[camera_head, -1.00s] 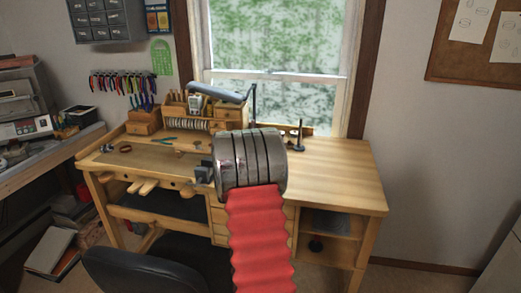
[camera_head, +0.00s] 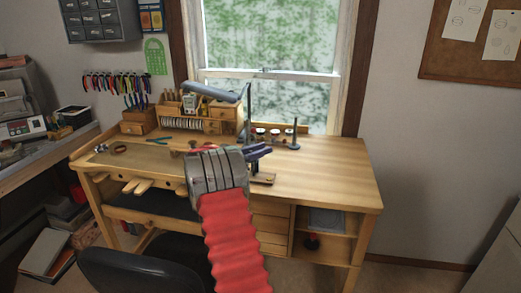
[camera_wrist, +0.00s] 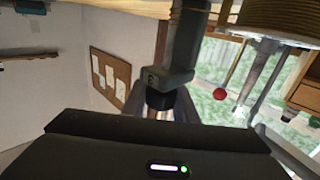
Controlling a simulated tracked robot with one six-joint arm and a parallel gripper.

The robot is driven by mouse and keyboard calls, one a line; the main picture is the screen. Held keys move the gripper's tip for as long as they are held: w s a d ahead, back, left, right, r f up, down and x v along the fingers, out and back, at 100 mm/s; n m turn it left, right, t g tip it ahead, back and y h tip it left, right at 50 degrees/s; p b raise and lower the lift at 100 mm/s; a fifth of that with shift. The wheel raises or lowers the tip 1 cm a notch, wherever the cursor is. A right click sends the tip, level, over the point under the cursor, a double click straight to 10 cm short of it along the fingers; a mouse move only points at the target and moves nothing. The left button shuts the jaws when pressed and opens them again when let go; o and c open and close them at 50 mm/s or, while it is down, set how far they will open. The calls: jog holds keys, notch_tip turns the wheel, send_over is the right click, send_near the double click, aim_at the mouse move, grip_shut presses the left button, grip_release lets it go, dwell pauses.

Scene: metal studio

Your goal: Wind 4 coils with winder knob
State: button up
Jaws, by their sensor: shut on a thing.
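In the wrist view, my gripper (camera_wrist: 150,106) is shut on the winder's dark round knob (camera_wrist: 160,99). The knob joins a thick grey crank piece (camera_wrist: 182,52) that runs up out of the picture. In the head view, my gripper (camera_head: 261,151) shows as purplish jaws to the right of my grey wrist, just above the bench. A small wooden base (camera_head: 263,179), apparently the winder's, sits under the jaws. My wrist hides most of the winder there.
The workbench (camera_head: 335,176) is clear on its right side. Small drawers (camera_head: 222,112) and a grey lamp (camera_head: 208,91) stand behind my wrist. A dark post (camera_head: 295,134) stands at the back right. A black chair (camera_head: 150,271) is in front. The wrist view shows a red ball (camera_wrist: 220,94) on a thin rod.

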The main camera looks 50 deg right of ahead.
jog(key=m+g+y, duration=0.1)
jog(key=g, duration=0.1)
jog(key=m+g+y, duration=0.1)
jog(key=m+g, duration=0.1)
jog(key=a+m+g+y, duration=0.1)
jog(key=g, duration=0.1)
jog(key=shift+s+r+m+y, duration=0.1)
jog(key=shift+s+m+y, duration=0.3)
jog(key=shift+s+a+r+m+g+y, duration=0.15)
jog(key=shift+m+g+y, duration=0.4)
jog(key=shift+g, duration=0.25)
jog(key=o, duration=1)
jog(key=shift+s, duration=0.1)
jog(key=shift+o, duration=0.2)
notch_tip(320, 180, up, 10)
jog(key=shift+f, duration=0.2)
